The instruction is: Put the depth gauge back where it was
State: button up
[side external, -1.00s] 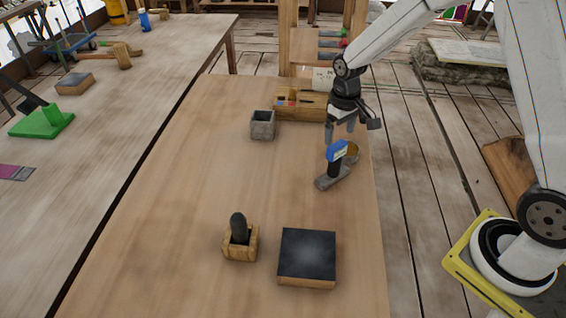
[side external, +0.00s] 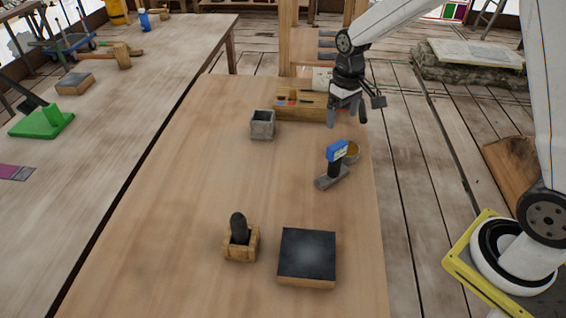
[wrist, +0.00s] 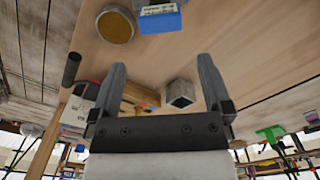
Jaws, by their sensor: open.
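The depth gauge (side external: 336,164) has a blue head with a pale display, a dark body and a flat grey base. It stands upright on the wooden table, near the right edge. In the wrist view its blue head (wrist: 160,20) shows at the top edge, beyond my fingertips; its base is out of that view. My gripper (side external: 347,118) is open and empty, raised above the table behind the gauge and apart from it. In the wrist view my gripper (wrist: 161,64) shows its two fingers spread with nothing between them.
A round brass-coloured tin (side external: 352,151) stands close beside the gauge. A wooden tray (side external: 290,114) with small items lies at the table's far end. A grey square cup (side external: 262,126), a wooden holder with a dark object (side external: 240,245) and a dark-topped block (side external: 307,257) stand elsewhere. The table's middle is clear.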

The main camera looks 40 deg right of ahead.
jog(key=shift+s, duration=0.15)
jog(key=s+a+f+t, duration=0.1)
jog(key=s+a, duration=0.3)
jog(key=s, duration=1.1)
jog(key=shift+a+f+t, duration=0.15)
jog(key=shift+a+t, duration=0.15)
jog(key=shift+t, duration=0.5)
